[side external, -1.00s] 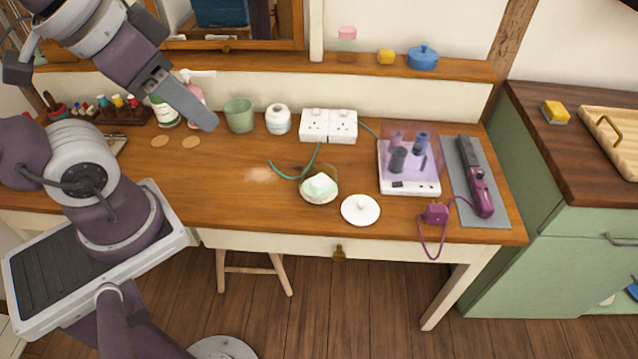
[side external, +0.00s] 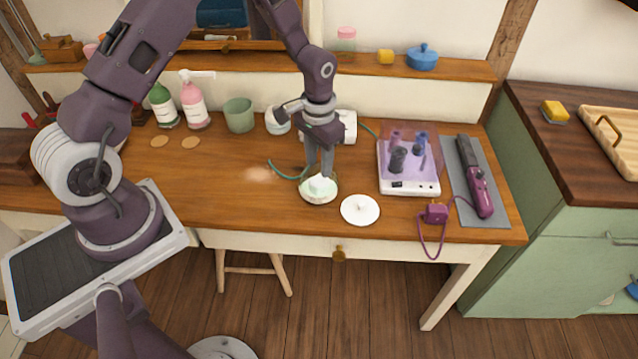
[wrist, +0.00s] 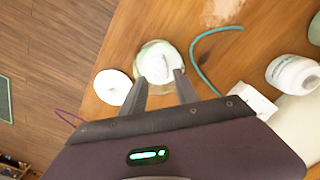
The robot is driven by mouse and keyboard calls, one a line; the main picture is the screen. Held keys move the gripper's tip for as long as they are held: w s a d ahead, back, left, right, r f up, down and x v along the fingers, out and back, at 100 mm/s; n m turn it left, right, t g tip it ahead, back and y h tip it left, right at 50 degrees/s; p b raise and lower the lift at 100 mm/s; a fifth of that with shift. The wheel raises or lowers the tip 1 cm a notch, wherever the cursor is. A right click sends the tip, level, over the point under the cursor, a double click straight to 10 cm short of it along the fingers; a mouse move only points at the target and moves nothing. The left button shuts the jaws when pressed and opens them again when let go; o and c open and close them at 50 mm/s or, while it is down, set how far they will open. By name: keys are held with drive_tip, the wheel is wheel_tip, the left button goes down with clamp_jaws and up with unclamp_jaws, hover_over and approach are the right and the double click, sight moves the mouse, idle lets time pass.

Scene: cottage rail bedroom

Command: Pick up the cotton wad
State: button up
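The cotton wad (side external: 320,186) is white and sits in a small pale round dish (side external: 318,201) near the table's front middle. It also shows in the wrist view (wrist: 157,66), with the dish's pale green rim (wrist: 152,46) around it. My gripper (side external: 319,173) points down just above the wad. In the wrist view my gripper's two fingers (wrist: 160,77) stand apart, one on each side of the wad's near end. I cannot tell whether either finger touches the wad or the dish.
A white round lid (side external: 360,210) lies right of the dish. A green cord (side external: 283,173) runs behind it. A white device with a purple cover (side external: 410,170) stands further right. A white jar (side external: 277,122) and green cup (side external: 239,115) stand behind. The table's left front is clear.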

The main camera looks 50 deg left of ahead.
sight(319, 179)
wheel_tip(319, 179, down, 6)
drive_tip(key=shift+d+f, duration=0.1)
drive_tip(key=shift+s, duration=0.1)
clamp_jaws()
wheel_tip(319, 179, up, 10)
drive_tip(key=shift+r, duration=0.1)
idle(0.4)
